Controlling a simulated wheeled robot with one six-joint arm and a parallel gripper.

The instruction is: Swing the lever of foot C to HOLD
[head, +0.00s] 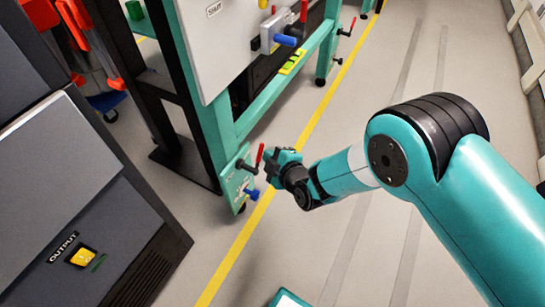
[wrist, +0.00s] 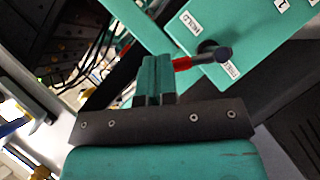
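A teal foot plate (head: 238,182) stands at the bottom of the teal frame in the head view. It carries a red-handled lever (head: 260,155) and a blue handle (head: 251,194) below it. I cannot read a foot letter. My gripper (head: 272,156) is just right of the red handle. In the wrist view the two teal fingers (wrist: 156,75) are together, with no clear gap. The plate (wrist: 205,28) bears a HOLD label (wrist: 189,22) and another small label.
A grey cabinet (head: 75,190) marked OUTPUT stands at the left. The teal frame (head: 290,85) with a white panel (head: 225,40) rises behind the foot. More levers show farther along the frame. The floor right of the yellow line (head: 240,243) is largely clear.

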